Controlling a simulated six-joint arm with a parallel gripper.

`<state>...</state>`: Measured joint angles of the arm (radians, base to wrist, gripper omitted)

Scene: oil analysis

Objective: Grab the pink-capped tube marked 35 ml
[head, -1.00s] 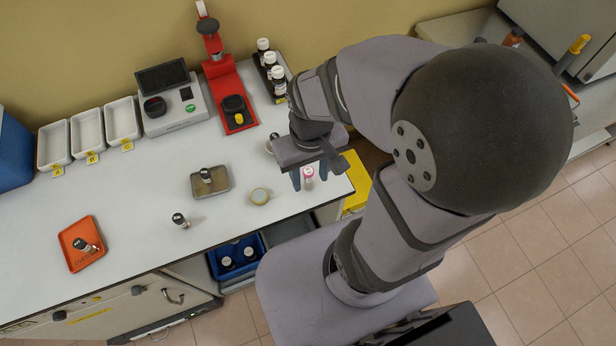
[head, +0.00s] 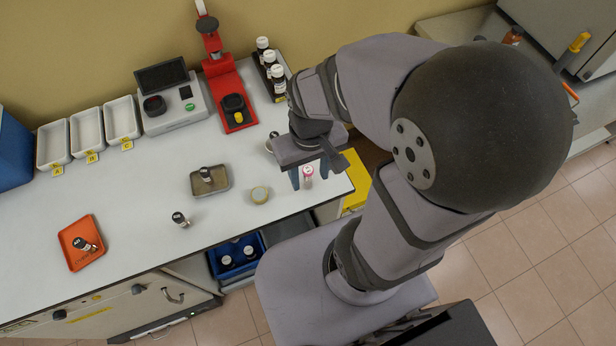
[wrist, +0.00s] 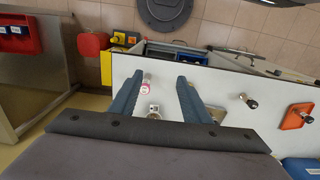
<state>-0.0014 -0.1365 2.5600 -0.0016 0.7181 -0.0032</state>
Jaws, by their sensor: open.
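The pink-capped tube (head: 307,178) stands on the bench near its right end; its marking is too small to read. It also shows in the wrist view (wrist: 146,86), with a pink ring around a pale top. My gripper (head: 309,172) is open, with its two blue-grey fingers pointing down near the tube. In the wrist view my gripper (wrist: 159,78) has the tube in the gap between its fingers, much nearer the left finger. No contact with the tube is clear.
A vial (wrist: 154,110) stands close by, between the fingers in the wrist view. Dark bottles (head: 277,85) stand behind. The bench's front edge is near.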

